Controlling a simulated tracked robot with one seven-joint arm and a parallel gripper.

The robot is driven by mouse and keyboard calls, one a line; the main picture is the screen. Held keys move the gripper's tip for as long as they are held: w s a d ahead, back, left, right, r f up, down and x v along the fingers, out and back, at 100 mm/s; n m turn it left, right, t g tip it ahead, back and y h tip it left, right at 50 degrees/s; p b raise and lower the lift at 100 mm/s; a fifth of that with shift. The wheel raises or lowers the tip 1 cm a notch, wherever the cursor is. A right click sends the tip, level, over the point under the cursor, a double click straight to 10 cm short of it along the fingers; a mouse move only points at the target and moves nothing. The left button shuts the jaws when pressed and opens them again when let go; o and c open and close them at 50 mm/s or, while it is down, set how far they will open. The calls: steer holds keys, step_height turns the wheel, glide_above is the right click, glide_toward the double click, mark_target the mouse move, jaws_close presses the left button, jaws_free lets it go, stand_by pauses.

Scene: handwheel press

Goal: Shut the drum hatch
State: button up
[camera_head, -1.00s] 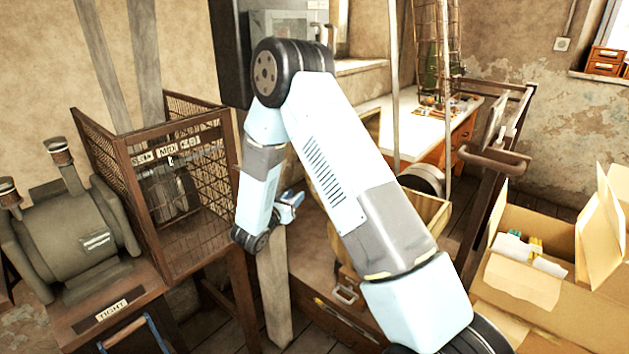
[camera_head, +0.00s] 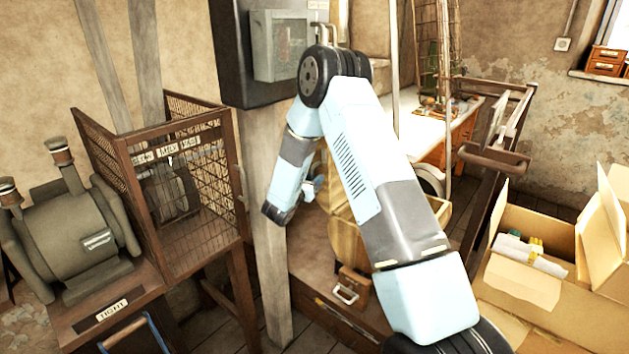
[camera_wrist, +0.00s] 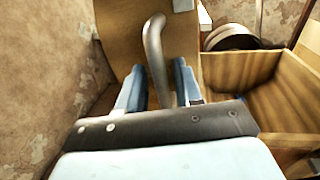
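In the wrist view a bent grey metal handle (camera_wrist: 155,50) stands in front of a tan wooden panel (camera_wrist: 125,38). My gripper (camera_wrist: 158,75) is open, with its two blue fingers apart on either side of the handle. The handle's lower end is hidden behind my gripper's dark front edge, and I cannot tell if a finger touches it. In the head view my gripper (camera_head: 312,188) is partly hidden by my arm, beside a wooden body (camera_head: 347,238). Nothing in view is clearly recognisable as the drum hatch; the panel with the handle may be it.
An open wooden box (camera_wrist: 270,90) is right of the panel. A post (camera_head: 272,270) stands close left of my gripper. A mesh cage (camera_head: 190,200) and a grey cylindrical machine (camera_head: 75,240) stand at left. Open cardboard boxes (camera_head: 545,305) are at right.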

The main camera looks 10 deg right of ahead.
steer(key=shift+c, duration=0.4)
jaws_close()
